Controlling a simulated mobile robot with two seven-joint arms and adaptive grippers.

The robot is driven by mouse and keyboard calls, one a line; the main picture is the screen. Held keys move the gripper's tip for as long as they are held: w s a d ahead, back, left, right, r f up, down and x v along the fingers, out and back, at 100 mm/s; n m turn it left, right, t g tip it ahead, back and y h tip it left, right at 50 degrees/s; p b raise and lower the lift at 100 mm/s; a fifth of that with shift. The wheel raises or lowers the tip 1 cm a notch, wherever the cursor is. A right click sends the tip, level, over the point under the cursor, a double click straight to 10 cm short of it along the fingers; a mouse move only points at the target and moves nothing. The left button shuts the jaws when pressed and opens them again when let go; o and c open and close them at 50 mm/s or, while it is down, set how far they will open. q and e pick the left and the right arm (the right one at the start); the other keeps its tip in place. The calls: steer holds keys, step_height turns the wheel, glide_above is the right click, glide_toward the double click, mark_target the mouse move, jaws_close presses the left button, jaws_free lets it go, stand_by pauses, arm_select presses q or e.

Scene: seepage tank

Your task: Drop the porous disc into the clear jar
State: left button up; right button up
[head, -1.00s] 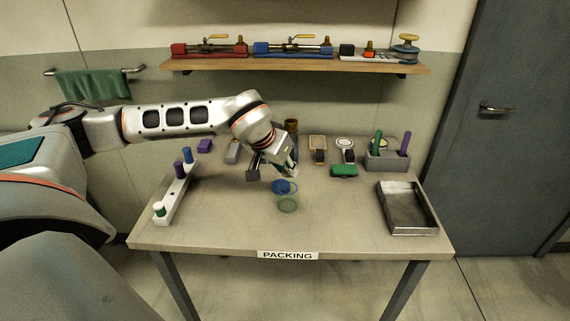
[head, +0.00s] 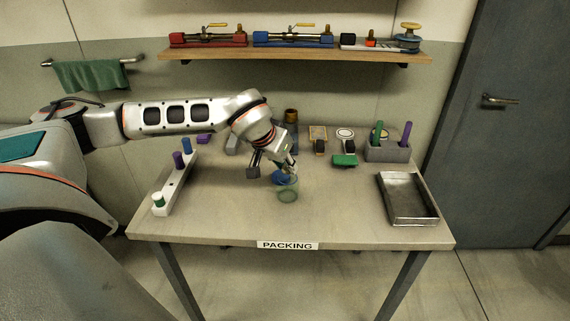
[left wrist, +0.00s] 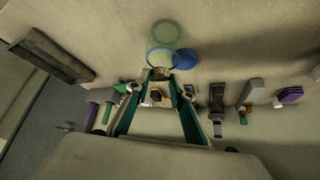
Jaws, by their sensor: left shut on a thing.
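My left gripper (head: 286,171) is shut on the porous disc, a small rough tan-brown piece (left wrist: 160,74) between its fingertips in the left wrist view. The clear jar, green-tinted glass (head: 288,196), stands near the table's front middle. In the left wrist view the jar (left wrist: 168,34) shows above the fingertips as round see-through outlines. The disc overlaps the near edge of the blue-looking ring there; I cannot tell whether it is above or inside it. A blue round piece (left wrist: 185,59) lies right beside the jar, partly hidden. My right gripper is not in view.
A metal tray (head: 407,221) lies at the table's right. A grey holder (head: 387,154) with green and purple pieces stands behind it. A white rack (head: 165,205) with coloured pieces is at left.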

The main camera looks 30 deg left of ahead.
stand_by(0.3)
arm_select(q)
steer(key=o, duration=0.9)
steer(key=shift+o, duration=0.2)
step_height(320, 180, up, 5)
steer(key=p, duration=0.4)
steer(key=shift+p, duration=0.3)
steer(key=shift+r, duration=1)
